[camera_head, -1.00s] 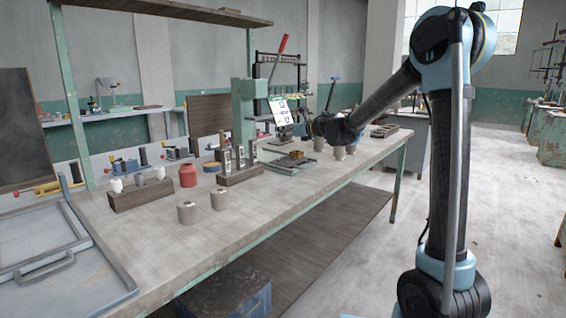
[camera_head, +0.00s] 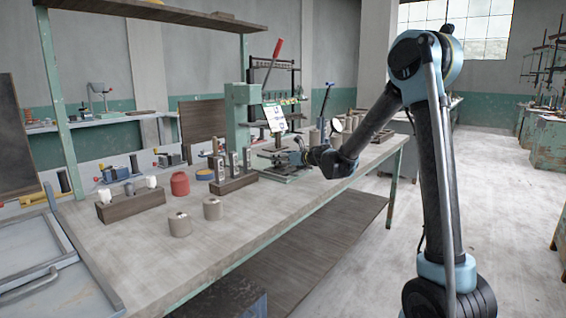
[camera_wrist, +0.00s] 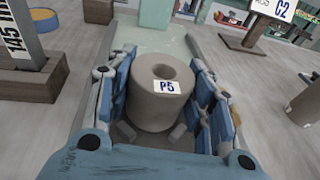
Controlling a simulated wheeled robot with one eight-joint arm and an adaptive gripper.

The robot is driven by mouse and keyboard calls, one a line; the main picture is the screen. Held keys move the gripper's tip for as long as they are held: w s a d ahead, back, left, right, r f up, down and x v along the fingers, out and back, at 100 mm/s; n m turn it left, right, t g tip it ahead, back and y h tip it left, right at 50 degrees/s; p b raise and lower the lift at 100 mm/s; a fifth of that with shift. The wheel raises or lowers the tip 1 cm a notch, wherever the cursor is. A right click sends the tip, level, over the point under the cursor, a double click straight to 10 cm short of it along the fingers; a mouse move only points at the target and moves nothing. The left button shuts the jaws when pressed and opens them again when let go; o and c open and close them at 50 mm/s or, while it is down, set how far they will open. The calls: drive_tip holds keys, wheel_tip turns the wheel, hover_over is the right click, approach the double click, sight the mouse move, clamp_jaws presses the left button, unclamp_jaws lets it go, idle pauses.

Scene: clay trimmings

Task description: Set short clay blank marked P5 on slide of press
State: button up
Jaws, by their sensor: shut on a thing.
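The short grey-brown clay blank (camera_wrist: 158,100) has a hole in its top and a label reading P5. It stands upright between the blue fingers of my gripper (camera_wrist: 160,110), which is shut on it. The pale green press (camera_head: 240,125) with a red lever stands at the back of the bench. Its base (camera_head: 286,172) shows low in front, and a pale green plate (camera_wrist: 190,48) shows beyond the blank in the wrist view. My gripper (camera_head: 296,157) is over the press base. I cannot tell whether the blank touches the slide, as fingers hide its lower edge.
Two more blanks (camera_head: 180,224) stand near the bench's front edge. A wooden block (camera_head: 232,183) with upright labelled gauges stands left of the press. A red jar (camera_head: 180,184) and a wooden rack (camera_head: 130,206) are further left. A C2 sign (camera_wrist: 275,12) is beyond, to the right.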

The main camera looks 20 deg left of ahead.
drive_tip(key=shift+f, duration=0.25)
drive_tip(key=o, duration=1.1)
drive_tip(key=shift+f, duration=0.1)
drive_tip(key=shift+d, duration=0.1)
drive_tip(key=v, duration=1.2)
